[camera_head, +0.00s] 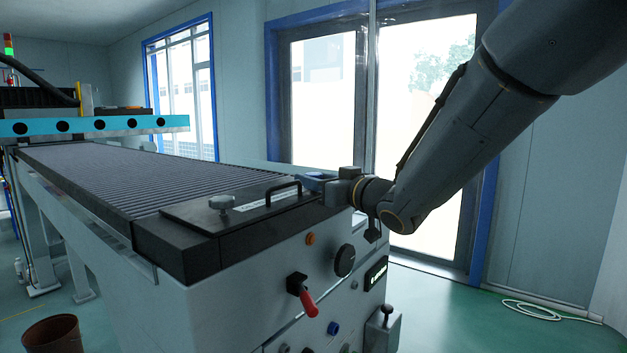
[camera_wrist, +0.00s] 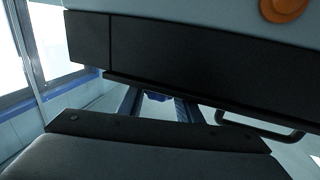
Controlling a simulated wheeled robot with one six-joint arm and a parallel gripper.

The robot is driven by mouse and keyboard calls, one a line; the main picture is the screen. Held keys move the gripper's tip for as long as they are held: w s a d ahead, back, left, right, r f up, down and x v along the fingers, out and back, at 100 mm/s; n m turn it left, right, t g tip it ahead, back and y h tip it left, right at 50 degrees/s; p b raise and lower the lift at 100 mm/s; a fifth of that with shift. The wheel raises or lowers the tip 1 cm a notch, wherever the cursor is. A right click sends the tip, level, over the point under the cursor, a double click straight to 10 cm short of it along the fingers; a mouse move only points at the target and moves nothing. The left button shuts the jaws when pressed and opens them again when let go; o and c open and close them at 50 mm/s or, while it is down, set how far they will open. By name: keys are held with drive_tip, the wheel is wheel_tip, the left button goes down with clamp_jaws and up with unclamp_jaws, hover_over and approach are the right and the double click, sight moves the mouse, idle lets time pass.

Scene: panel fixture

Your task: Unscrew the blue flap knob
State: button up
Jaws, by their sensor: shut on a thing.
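The blue flap knob (camera_head: 316,176) is at the far right end of the dark flap (camera_head: 185,214) on top of the machine, mostly hidden by my gripper. My gripper (camera_head: 326,184) reaches in from the right, level with the machine top, and is shut on the blue knob. In the wrist view, my two fingers (camera_wrist: 160,103) show beyond the dark gripper body, with a bit of the blue knob (camera_wrist: 155,96) between them. The knob's thread and its seat in the flap are hidden.
A grey knob (camera_head: 222,203) stands on the flap's near left, and a black handle (camera_head: 283,191) is between the knobs. The machine front has an orange button (camera_head: 310,239), a black dial (camera_head: 345,260) and a red lever (camera_head: 308,302).

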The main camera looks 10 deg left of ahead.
sight(313, 173)
drive_tip(key=n+g+y, duration=0.1)
drive_tip(key=n+g, duration=0.1)
drive_tip(key=g, duration=0.1)
drive_tip(key=n+g+y, duration=0.2)
drive_tip(key=shift+w+d+g+p, duration=0.1)
drive_tip(key=shift+g+p, duration=0.3)
drive_tip(key=n+g, duration=0.3)
drive_tip(key=g, duration=0.2)
drive_tip(key=shift+f+n+g+y+b, duration=0.15)
drive_tip(key=shift+n+g+y+b, duration=0.15)
drive_tip(key=shift+n+y+b, duration=0.1)
drive_tip(key=n+g+h+b, duration=0.1)
drive_tip(key=n+g+b, duration=0.2)
drive_tip(key=g, duration=0.3)
drive_tip(key=shift+n+g, duration=0.3)
drive_tip(key=shift+n, duration=0.4)
drive_tip(key=shift+n+g+h+b, duration=1.1)
drive_tip(key=shift+n+g+h, duration=0.25)
drive_tip(key=shift+g, duration=0.55)
drive_tip(key=shift+r+n, duration=0.2)
drive_tip(key=shift+n, duration=0.05)
drive_tip(key=o, duration=1.1)
drive_tip(key=shift+c, duration=0.2)
wheel_tip(313, 173, up, 10)
drive_tip(key=b, duration=0.3)
